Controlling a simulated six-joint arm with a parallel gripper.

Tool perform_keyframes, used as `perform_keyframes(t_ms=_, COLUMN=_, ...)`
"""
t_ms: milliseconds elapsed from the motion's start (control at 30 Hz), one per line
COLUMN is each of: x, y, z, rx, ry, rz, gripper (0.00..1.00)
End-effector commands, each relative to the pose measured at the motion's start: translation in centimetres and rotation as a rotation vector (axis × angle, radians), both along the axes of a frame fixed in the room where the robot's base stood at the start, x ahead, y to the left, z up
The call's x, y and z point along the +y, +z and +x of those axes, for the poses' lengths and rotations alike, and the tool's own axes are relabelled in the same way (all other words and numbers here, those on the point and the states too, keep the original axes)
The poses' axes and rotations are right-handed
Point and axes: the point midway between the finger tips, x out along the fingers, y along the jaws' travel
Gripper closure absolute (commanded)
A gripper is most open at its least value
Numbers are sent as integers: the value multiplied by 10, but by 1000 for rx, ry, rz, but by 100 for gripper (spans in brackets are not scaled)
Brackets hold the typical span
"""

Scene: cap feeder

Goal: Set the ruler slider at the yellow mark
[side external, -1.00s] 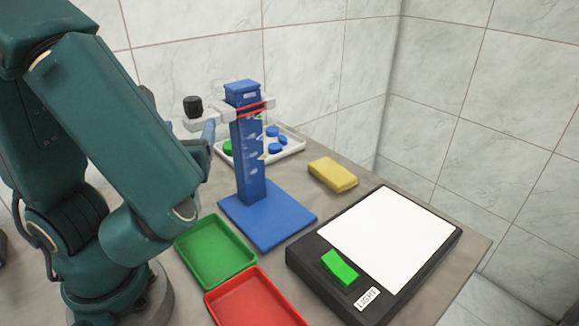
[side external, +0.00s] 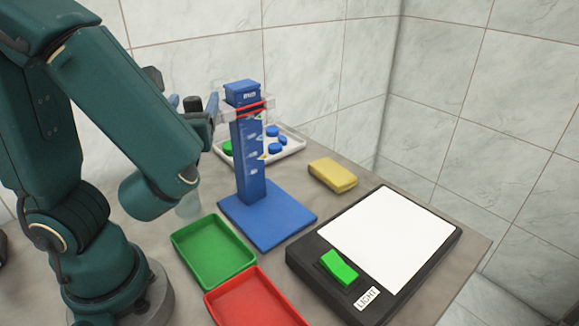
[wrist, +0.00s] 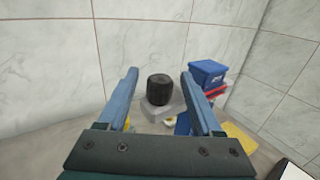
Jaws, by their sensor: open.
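The blue ruler column (side external: 249,180) stands upright on a blue base plate. Its slider (side external: 264,104), a pale collar with a red line, sits near the top of the column. The slider's black knob (side external: 194,103) sticks up on the left; in the wrist view the knob (wrist: 159,89) stands on a grey block. A small yellow mark (side external: 262,157) shows low on the column's right edge, well below the slider. My gripper (wrist: 158,80) is open, with its blue fingers on either side of the knob in the picture and the knob apart from both. The side view partly hides it behind my arm.
A green tray (side external: 180,246) and a red tray (side external: 212,303) lie in front of the column. A white tray (side external: 299,146) with blue and green caps is behind it. A yellow block (side external: 333,174) and a black light box (side external: 312,270) are to the right.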

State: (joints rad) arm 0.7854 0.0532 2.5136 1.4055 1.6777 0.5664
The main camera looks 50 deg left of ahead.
Motion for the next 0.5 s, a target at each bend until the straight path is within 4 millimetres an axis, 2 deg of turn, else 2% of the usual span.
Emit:
perform_keyframes(t_ms=100, x=0, y=0, z=0, rx=0, ry=0, rz=0, gripper=33)
perform_keyframes(t_ms=133, x=0, y=0, z=0, rx=0, ry=0, rz=0, gripper=37)
perform_keyframes(t_ms=300, x=0, y=0, z=0, rx=0, ry=0, rz=0, gripper=100)
perform_keyframes(t_ms=500, x=0, y=0, z=0, rx=1, ry=0, rz=-1, gripper=100)
